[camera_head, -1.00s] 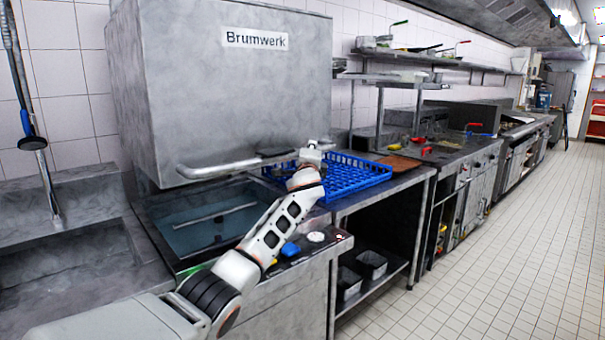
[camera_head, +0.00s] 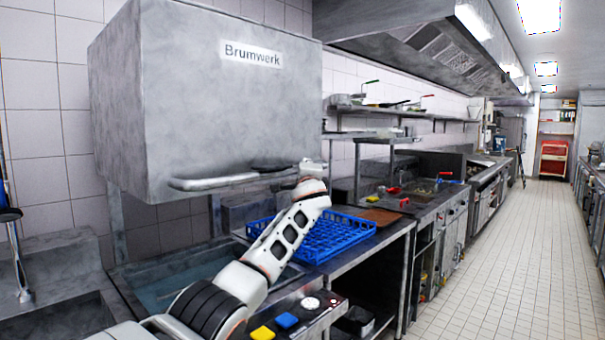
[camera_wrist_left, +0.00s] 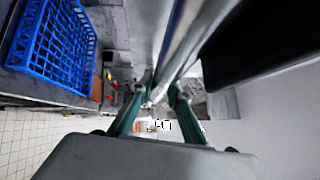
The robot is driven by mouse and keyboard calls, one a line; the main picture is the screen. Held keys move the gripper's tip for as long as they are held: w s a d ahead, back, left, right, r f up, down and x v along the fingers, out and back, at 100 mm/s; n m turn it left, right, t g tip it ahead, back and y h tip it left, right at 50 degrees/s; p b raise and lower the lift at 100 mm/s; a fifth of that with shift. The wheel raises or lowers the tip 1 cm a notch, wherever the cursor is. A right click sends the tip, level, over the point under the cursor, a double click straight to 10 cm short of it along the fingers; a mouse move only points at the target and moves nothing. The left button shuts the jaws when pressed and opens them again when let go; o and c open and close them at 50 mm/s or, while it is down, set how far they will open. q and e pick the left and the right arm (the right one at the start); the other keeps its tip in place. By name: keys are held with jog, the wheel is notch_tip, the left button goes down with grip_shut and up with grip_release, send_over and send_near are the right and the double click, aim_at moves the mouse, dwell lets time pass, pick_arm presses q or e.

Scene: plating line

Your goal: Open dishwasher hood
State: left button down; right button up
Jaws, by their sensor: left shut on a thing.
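The dishwasher hood (camera_head: 200,95) is a large grey metal box marked "Brumwerk", at the left of the head view. It stands raised, with an open gap between its lower edge and the wash basin (camera_head: 160,292). Its bar handle (camera_head: 212,182) runs along the lower front edge. My left gripper (camera_head: 296,169) is at the right end of the handle and shut on it. The wrist view shows the two green-grey fingers (camera_wrist_left: 158,98) at the metal bar (camera_wrist_left: 180,50); the exact contact is hard to see. My right gripper is out of view.
A blue dish rack (camera_head: 335,238) sits on the counter right of the basin, behind my left forearm. A control panel (camera_head: 310,312) with yellow and blue pieces is at the front. A sink (camera_head: 60,318) is at the left. The tiled aisle (camera_head: 500,260) at right is clear.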

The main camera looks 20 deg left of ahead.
pick_arm(q)
jog(key=shift+f, duration=0.1)
jog(key=c, duration=1.9)
grip_release()
jog(key=shift+s+d+f, duration=0.1)
jog(key=shift+s+d, duration=0.25)
jog(key=shift+s, duration=0.3)
jog(key=v, duration=1)
jog(key=shift+s, duration=0.3)
